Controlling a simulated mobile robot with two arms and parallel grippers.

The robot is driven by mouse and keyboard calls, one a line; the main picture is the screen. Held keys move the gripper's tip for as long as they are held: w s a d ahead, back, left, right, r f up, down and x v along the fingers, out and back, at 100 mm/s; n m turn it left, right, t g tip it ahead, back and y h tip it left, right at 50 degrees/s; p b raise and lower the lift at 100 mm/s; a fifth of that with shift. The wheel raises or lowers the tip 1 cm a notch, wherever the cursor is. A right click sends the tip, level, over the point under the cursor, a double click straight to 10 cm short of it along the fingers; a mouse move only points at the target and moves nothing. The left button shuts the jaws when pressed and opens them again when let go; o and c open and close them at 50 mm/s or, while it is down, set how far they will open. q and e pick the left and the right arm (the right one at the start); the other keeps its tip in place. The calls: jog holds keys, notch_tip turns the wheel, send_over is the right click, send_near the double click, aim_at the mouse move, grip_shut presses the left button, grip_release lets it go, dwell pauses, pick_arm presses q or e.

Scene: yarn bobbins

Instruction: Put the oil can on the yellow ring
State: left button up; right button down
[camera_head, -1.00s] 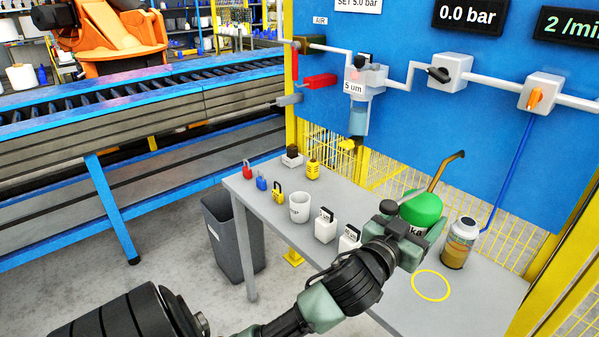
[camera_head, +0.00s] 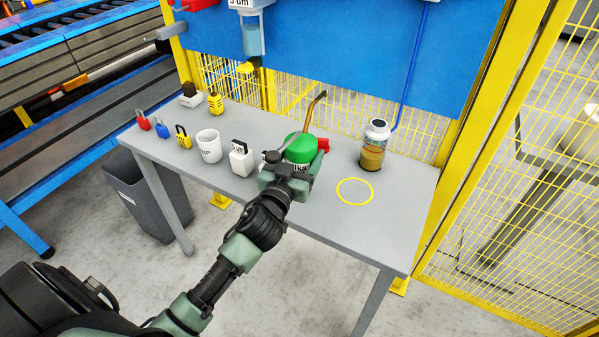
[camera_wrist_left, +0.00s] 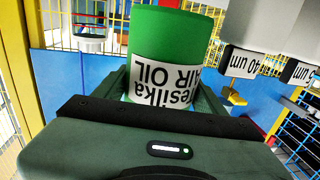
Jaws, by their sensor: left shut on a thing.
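My left gripper (camera_head: 287,182) is shut on the oil can, a green can (camera_head: 300,148) with a white label and a thin brown spout. The left wrist view shows the can (camera_wrist_left: 172,50) upright between the fingers, its label reading "AIR OIL" upside down in the picture. The yellow ring (camera_head: 355,204) is a thin, empty circle on the grey table, to the right of the can and gripper. I cannot tell whether the can's base touches the table; the gripper hides it. My right gripper is not in view.
A jar with amber contents (camera_head: 373,150) stands just behind the ring. A red object (camera_head: 323,144) shows beside the can. Left of the can are a white box (camera_head: 241,160), a white cup (camera_head: 209,147) and several padlocks. The table's right front is clear.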

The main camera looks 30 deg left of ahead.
pick_arm(q)
jog(key=shift+f, duration=0.65)
notch_tip(320, 180, down, 4)
jog(key=shift+r+b, duration=0.2)
jog(key=shift+b, duration=0.4)
jog(key=shift+f, duration=0.15)
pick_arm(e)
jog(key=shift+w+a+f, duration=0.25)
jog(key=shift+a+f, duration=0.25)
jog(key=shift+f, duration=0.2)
pick_arm(q)
jog(key=shift+f, duration=0.2)
jog(key=o, duration=1.5)
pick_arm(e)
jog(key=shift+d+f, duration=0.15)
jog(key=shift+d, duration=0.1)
